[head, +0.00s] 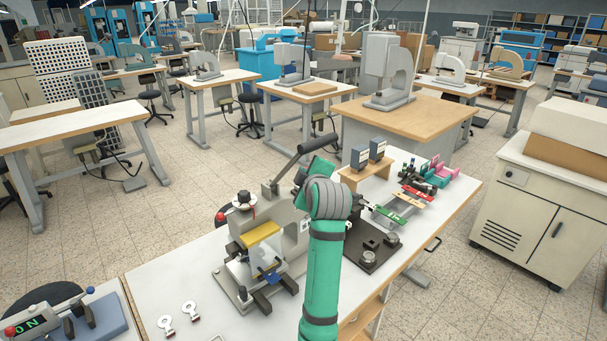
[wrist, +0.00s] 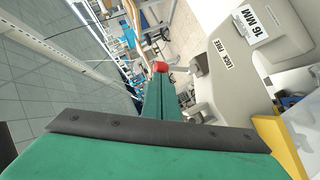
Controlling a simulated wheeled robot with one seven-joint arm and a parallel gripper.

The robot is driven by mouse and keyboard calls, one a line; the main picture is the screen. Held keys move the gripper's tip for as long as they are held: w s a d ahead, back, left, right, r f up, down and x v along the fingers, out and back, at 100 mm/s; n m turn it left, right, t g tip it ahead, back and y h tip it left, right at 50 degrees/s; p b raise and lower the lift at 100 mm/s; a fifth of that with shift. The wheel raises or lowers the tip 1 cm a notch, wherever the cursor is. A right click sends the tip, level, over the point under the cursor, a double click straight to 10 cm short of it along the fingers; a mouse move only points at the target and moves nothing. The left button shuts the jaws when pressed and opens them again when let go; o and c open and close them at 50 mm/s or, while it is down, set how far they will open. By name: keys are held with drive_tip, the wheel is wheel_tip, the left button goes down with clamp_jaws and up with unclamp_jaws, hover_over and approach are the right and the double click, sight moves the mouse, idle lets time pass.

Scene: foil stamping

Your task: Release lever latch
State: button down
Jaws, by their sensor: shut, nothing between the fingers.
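The foil stamping press (head: 291,222) stands on the white bench in the head view, with a long lever (head: 287,170) ending in a dark grip. The wrist view shows its pale body (wrist: 235,80) close on the right, with a "LOCK FREE" label (wrist: 223,55) and a "16 MM" label. My gripper (wrist: 160,85) is shut, its green fingers side by side. A small red piece (wrist: 160,67) shows at or just beyond the fingertips; I cannot tell whether it touches them or is the latch knob. In the head view my green arm hides the fingers and part of the press.
A yellow part (head: 261,233) is on the press front. A dark plate (head: 372,246) with small fittings lies right of my arm. A wooden stand (head: 367,172) and coloured clamps (head: 418,190) stand behind. Two metal tags (head: 190,309) lie front left. The bench's left front is mostly clear.

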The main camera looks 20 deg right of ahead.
drive_tip(key=v, duration=1)
drive_tip(key=shift+s, duration=0.4)
